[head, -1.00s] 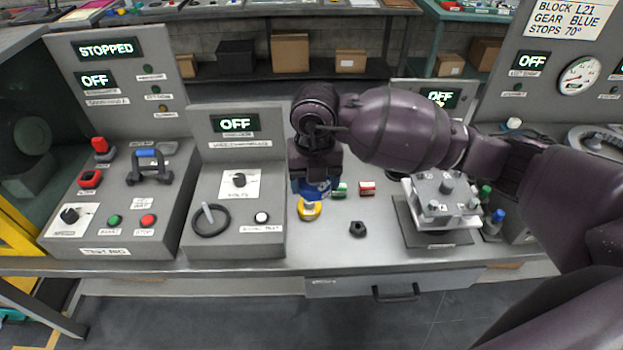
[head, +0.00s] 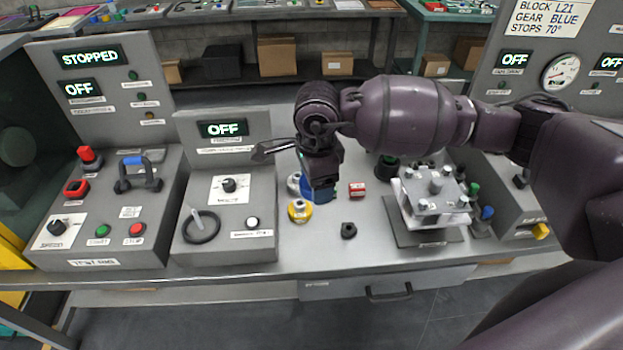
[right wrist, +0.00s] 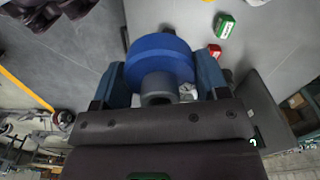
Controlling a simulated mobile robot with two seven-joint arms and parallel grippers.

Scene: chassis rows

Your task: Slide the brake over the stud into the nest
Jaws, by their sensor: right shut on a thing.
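My right gripper (head: 323,190) is low over the bench's middle. In the right wrist view its fingers (right wrist: 163,85) are shut on a blue disc with a grey hub (right wrist: 160,58), which may be the brake. The blue disc (head: 309,186) is partly hidden behind the gripper in the head view. I cannot tell whether it touches the bench. A fixture with a pale top plate and grey posts (head: 434,190) stands to the right of the gripper. I cannot tell which part is the stud or the nest. My left gripper is not in view.
A yellow part (head: 299,211), a black nut-like part (head: 348,230) and a red box (head: 357,189) lie near the gripper. A green box (right wrist: 226,26) shows in the right wrist view. Control boxes with a black ring (head: 201,227) stand left.

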